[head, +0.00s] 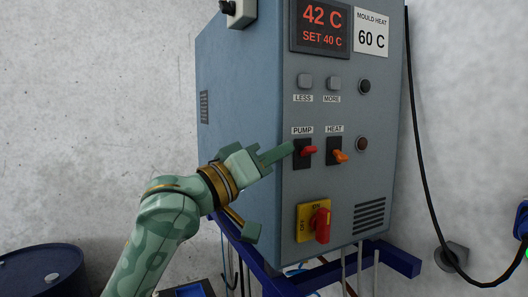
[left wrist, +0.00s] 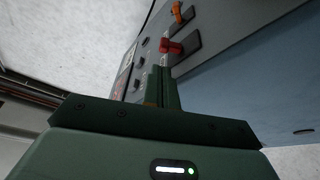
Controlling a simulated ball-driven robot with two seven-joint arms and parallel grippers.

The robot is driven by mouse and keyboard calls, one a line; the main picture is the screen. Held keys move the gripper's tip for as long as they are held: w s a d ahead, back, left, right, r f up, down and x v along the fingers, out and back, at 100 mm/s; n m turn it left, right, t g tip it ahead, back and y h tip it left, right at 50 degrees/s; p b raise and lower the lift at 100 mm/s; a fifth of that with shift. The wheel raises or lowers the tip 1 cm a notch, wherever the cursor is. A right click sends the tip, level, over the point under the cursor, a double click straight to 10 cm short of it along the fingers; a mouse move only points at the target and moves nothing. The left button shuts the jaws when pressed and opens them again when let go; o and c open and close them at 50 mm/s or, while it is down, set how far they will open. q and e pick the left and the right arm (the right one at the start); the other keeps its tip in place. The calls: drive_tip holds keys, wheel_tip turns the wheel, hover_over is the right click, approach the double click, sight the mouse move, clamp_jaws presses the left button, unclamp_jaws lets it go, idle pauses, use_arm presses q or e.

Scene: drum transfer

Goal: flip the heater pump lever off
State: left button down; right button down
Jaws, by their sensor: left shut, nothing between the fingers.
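The red pump lever (head: 309,150) sits on a black plate under the PUMP label on the front of the blue-grey heater cabinet (head: 240,110). My left gripper (head: 288,151) is shut and empty. Its fingertips are just left of the pump lever in the head view; I cannot tell whether they touch it. In the left wrist view the red pump lever (left wrist: 172,47) shows just beyond the shut fingertips (left wrist: 164,68). The orange heat lever (head: 340,156) is right of the pump lever, and it also shows in the left wrist view (left wrist: 178,13). My right gripper is not in view.
Below the levers is a red rotary switch (head: 320,224) on a yellow ON/OFF plate. Above are LESS and MORE buttons (head: 305,81) and a display (head: 320,25) reading 42 C, SET 40 C. A black cable (head: 417,140) hangs at right. A dark blue drum (head: 42,272) stands lower left.

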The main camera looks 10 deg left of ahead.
sight(308, 152)
use_arm(q)
drive_tip(key=shift+p+x, duration=0.7)
drive_tip(key=shift+x, duration=1.6)
drive_tip(key=shift+a+f, duration=0.1)
